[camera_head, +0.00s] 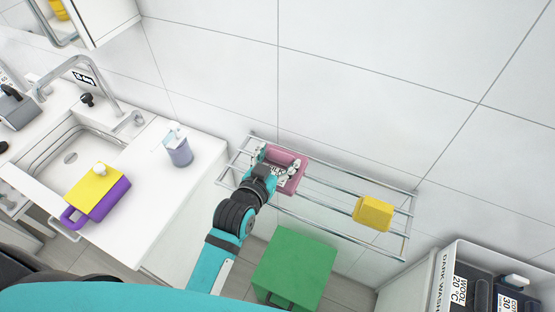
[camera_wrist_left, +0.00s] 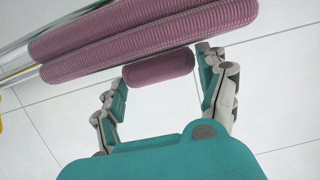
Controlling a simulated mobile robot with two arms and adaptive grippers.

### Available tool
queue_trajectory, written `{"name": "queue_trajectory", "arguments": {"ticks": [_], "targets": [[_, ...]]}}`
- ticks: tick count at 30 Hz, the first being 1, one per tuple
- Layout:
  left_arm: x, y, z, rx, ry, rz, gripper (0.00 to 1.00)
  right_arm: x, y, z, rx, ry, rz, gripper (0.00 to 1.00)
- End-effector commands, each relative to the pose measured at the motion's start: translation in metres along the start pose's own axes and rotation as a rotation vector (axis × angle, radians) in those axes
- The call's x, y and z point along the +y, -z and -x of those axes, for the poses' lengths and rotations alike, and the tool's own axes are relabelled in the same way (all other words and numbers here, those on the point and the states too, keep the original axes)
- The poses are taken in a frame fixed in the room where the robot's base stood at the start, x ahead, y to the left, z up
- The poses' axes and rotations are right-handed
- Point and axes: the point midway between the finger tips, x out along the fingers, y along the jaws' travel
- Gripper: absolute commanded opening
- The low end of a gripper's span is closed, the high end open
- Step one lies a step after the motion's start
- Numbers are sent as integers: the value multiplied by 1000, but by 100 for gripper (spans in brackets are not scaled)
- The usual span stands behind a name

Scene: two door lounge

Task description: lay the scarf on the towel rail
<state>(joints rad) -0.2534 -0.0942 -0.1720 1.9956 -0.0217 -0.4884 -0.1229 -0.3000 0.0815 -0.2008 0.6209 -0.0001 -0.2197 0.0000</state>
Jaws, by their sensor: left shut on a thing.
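The pink scarf (camera_head: 286,155) is at the left part of the metal towel rail (camera_head: 335,190), which has several parallel bars fixed by the white wall. My left gripper (camera_head: 279,164) is at the rail, with its fingers around part of the scarf. In the left wrist view, ribbed pink folds of the scarf (camera_wrist_left: 150,40) lie along the rail bars (camera_wrist_left: 16,62). A shorter pink roll of it sits between the fingertips of the left gripper (camera_wrist_left: 160,72), which is shut on it. The scarf's underside is hidden. My right gripper is not in view.
A yellow block-like thing (camera_head: 373,213) is on the right part of the rail. A green box-shaped thing (camera_head: 295,262) stands below. The counter at left holds a soap dispenser (camera_head: 178,148) and a purple, yellow-topped container (camera_head: 110,198). Labelled bins (camera_head: 470,272) stand at lower right.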

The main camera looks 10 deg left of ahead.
Motion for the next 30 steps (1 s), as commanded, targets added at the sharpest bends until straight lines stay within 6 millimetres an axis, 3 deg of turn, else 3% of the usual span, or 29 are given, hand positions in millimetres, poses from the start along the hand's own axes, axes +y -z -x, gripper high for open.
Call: {"name": "queue_trajectory", "arguments": {"ticks": [1,2,7,19,30], "targets": [[0,-3,-1,-1,0,-1,37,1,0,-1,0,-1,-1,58],[0,-2,-1,-2,0,0,77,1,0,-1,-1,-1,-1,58],[0,-2,0,-2,0,0,100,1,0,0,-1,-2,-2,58],[0,-1,6,-2,0,-1,100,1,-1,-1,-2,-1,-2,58],[0,-3,79,-3,-1,-1,100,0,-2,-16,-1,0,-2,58]]}}
